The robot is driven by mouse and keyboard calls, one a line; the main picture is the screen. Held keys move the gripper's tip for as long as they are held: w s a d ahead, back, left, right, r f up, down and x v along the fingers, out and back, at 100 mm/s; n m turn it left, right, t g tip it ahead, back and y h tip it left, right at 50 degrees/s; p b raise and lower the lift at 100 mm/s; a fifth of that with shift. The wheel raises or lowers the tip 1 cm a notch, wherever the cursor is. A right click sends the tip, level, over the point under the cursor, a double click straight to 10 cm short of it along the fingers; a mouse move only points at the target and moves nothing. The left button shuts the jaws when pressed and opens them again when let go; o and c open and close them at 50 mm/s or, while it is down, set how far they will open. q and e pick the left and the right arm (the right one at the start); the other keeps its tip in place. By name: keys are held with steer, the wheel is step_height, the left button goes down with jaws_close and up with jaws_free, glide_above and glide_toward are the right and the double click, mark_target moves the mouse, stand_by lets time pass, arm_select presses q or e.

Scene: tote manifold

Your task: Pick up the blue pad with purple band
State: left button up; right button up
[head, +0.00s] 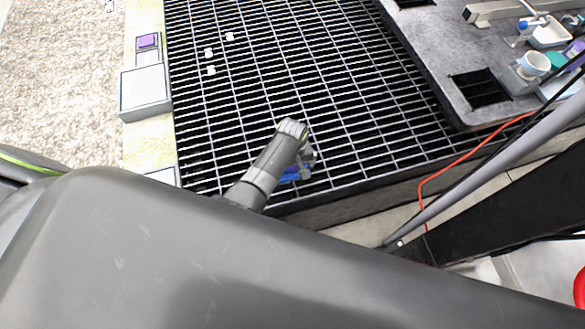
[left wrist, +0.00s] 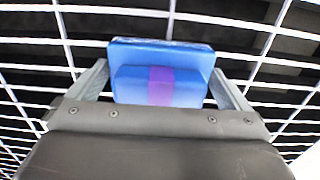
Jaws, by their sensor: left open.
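The blue pad with purple band (left wrist: 190,92) lies on the black grating in the left wrist view. Its purple band (left wrist: 161,86) runs down the middle of a raised block on a wider blue base. My left gripper (left wrist: 160,68) is open, with one finger on each side of the pad. Whether the fingers touch it I cannot tell. In the head view my left gripper (head: 306,158) hides much of the pad, and only some blue (head: 290,176) shows below it. My right gripper is not in view.
The grating (head: 350,100) is mostly clear, with several small white pieces (head: 209,53) at its far left. A white box (head: 144,92) and a purple block (head: 148,40) stand left of it. A grey counter (head: 440,50) with a cup (head: 534,64) is at the right. A red cable (head: 440,172) hangs nearby.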

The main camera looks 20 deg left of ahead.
arm_select(q)
steer(key=shift+c, duration=0.4)
steer(key=c, duration=0.6)
step_height(320, 180, up, 10)
steer(key=p, duration=0.2)
steer(key=shift+p, duration=0.3)
